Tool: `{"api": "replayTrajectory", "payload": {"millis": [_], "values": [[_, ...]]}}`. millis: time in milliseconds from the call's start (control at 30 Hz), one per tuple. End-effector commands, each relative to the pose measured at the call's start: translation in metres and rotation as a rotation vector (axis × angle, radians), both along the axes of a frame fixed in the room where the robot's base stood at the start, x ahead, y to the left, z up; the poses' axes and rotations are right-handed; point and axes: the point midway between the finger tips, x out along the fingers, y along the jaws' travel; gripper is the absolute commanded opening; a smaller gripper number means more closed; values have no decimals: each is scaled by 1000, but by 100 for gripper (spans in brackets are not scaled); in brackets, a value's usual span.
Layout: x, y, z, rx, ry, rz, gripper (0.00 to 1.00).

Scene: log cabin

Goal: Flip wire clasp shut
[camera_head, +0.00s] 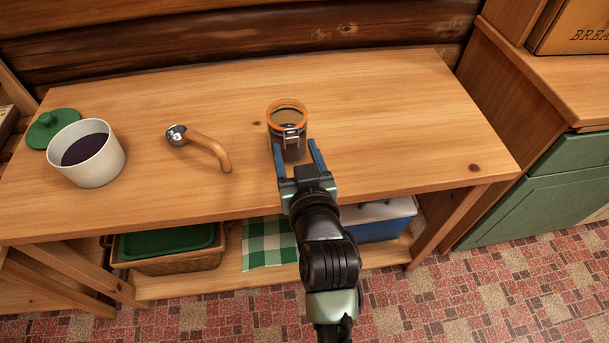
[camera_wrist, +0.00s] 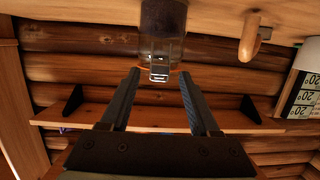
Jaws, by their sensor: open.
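A glass jar (camera_head: 290,146) with dark contents and an orange seal ring (camera_head: 287,106) stands upright on the wooden table. Its metal wire clasp (camera_head: 291,136) is on the side facing my gripper; whether it is latched I cannot tell. In the wrist view the picture is upside down, with the jar (camera_wrist: 163,28) at the top and the clasp (camera_wrist: 160,71) below it. My gripper (camera_head: 299,158) is open and empty at the near side of the jar. In the wrist view the clasp appears between the two fingertips (camera_wrist: 159,76); contact is not visible.
A wooden-handled scoop (camera_head: 207,148) lies left of the jar. A white crock (camera_head: 87,154) with dark contents and a green lid (camera_head: 53,127) are farther left. The table (camera_head: 400,110) is clear right of the jar. A shelf below holds a basket (camera_head: 175,262) and a checked cloth (camera_head: 268,242).

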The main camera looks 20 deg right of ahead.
Motion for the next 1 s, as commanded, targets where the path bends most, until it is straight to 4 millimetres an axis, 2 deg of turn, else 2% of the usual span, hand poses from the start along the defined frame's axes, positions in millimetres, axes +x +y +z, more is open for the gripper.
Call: {"api": "replayTrajectory", "payload": {"millis": [33,300,500,700,1000], "values": [[-11,2,2,1,3,0,62],[-60,14,13,2,4,0,62],[-86,21,20,0,2,0,62],[-96,23,22,2,2,1,62],[-97,24,23,1,1,1,62]]}}
